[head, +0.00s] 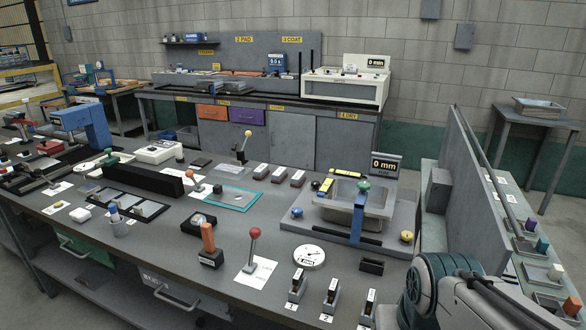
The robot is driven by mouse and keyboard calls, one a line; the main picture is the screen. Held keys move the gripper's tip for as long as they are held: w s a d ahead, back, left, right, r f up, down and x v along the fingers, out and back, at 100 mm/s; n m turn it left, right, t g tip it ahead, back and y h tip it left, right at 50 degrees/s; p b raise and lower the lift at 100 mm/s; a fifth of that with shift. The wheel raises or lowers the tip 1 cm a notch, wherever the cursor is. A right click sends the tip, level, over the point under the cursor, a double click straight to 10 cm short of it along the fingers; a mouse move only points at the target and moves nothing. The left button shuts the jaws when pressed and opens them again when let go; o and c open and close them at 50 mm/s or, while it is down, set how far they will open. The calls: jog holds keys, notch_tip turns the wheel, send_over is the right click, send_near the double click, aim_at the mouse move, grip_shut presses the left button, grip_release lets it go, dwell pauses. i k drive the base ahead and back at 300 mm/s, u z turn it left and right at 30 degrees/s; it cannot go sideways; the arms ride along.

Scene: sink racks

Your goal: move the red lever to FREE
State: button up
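Any FREE marking on the card is too small to read. A smaller red-topped piece (189,174) stands farther back on the bench. My gripper is out of view; only part of my arm shows at the lower right, apart from the lever.
An orange-handled block (208,245) stands just left of the lever, and a white round dial (309,257) lies to its right. Several small numbered stands (297,287) line the front edge. A grey fixture (355,215) with a blue clamp sits behind right. A tall panel (470,200) bounds the right side.

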aim_at(255, 232)
jog(key=u, duration=0.35)
jog(key=k, duration=0.55)
jog(key=u, duration=1.25)
jog(key=i, duration=0.9)
jog(key=z, duration=0.65)
jog(key=i, duration=0.85)
jog(key=z, duration=0.95)
